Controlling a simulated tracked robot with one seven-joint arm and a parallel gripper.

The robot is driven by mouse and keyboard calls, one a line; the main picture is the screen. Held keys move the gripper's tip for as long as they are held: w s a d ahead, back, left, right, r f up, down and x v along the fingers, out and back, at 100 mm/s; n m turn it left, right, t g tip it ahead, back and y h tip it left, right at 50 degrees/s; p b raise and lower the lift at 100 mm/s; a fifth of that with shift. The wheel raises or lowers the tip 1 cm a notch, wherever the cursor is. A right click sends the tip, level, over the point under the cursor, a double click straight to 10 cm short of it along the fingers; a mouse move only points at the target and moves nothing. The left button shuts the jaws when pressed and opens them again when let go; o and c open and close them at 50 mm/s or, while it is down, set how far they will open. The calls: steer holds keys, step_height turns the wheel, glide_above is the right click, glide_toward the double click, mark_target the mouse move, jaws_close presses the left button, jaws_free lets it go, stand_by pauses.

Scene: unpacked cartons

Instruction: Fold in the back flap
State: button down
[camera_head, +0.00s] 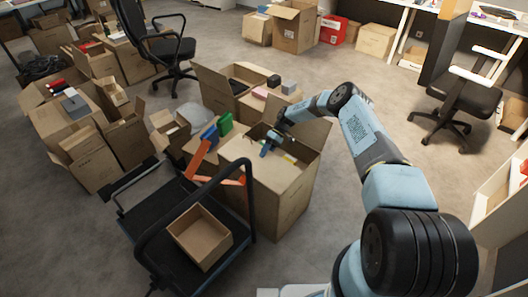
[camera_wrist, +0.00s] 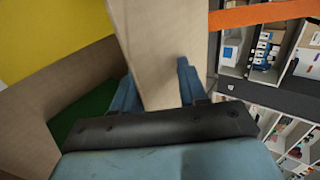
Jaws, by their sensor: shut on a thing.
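A tall open carton (camera_head: 265,203) stands in the middle of the head view. One of its flaps (camera_head: 302,130) stands raised at the right rear, and a pale panel (camera_head: 240,150) lies at its top left. My gripper (camera_head: 268,148) is low at the carton's top, near the rear edge. In the wrist view, my gripper (camera_wrist: 157,76) is shut on a cardboard flap (camera_wrist: 160,40), with one finger on each side. The flap's lower end is hidden behind the gripper body. I cannot tell from the head view which flap is held.
A trolley (camera_head: 145,191) with a small open box (camera_head: 201,238) stands at the front left. Orange (camera_head: 199,158), green (camera_head: 225,124) and blue items stand beside the carton. Other open cartons (camera_head: 240,92) are behind. Bare floor (camera_head: 370,210) lies to the right.

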steer(key=shift+s+a+f, duration=0.1)
steer(key=shift+s+f, duration=0.15)
steer(key=shift+f, duration=0.25)
steer(key=shift+s+a+f, duration=0.1)
steer(key=shift+s+f, duration=0.15)
steer(key=shift+f, duration=0.25)
steer(key=shift+a, duration=0.1)
steer(key=c, duration=1.1)
jaws_free()
steer(key=shift+c, duration=1)
steer(key=v, duration=0.8)
steer(key=shift+w+r, duration=0.15)
steer(key=shift+w, duration=0.15)
steer(key=shift+r, duration=0.1)
